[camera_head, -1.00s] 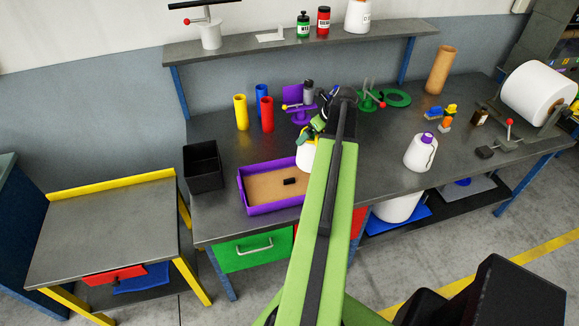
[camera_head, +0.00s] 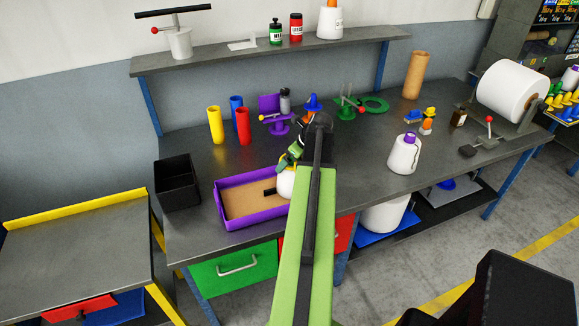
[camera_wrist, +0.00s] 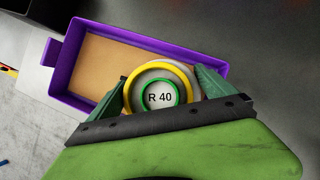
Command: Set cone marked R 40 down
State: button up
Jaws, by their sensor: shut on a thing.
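The cone marked R 40 (camera_wrist: 160,97) shows from above in the wrist view, with a white label, a green ring and a yellow rim. My gripper (camera_wrist: 162,92) is shut on it, one green finger on each side. In the head view the white cone (camera_head: 286,183) is partly hidden behind my green arm. It is at the right end of the purple tray (camera_head: 262,220), which has a tan floor. In the wrist view the cone overlaps the tray's edge (camera_wrist: 59,68). I cannot tell whether it touches the tray or bench.
A black bin (camera_head: 177,183) stands left of the tray. Yellow (camera_head: 216,125), red (camera_head: 243,126) and blue tubes stand behind it. Another white cone (camera_head: 403,154) stands to the right. The bench (camera_head: 350,190) between it and my arm is clear.

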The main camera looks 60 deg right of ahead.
jog(key=shift+f, duration=0.1)
jog(key=o, duration=1.7)
jog(key=shift+r, duration=0.35)
jog(key=p+v, duration=1)
jog(key=v, duration=0.1)
jog(key=shift+s+r, duration=0.25)
jog(key=shift+r, duration=0.05)
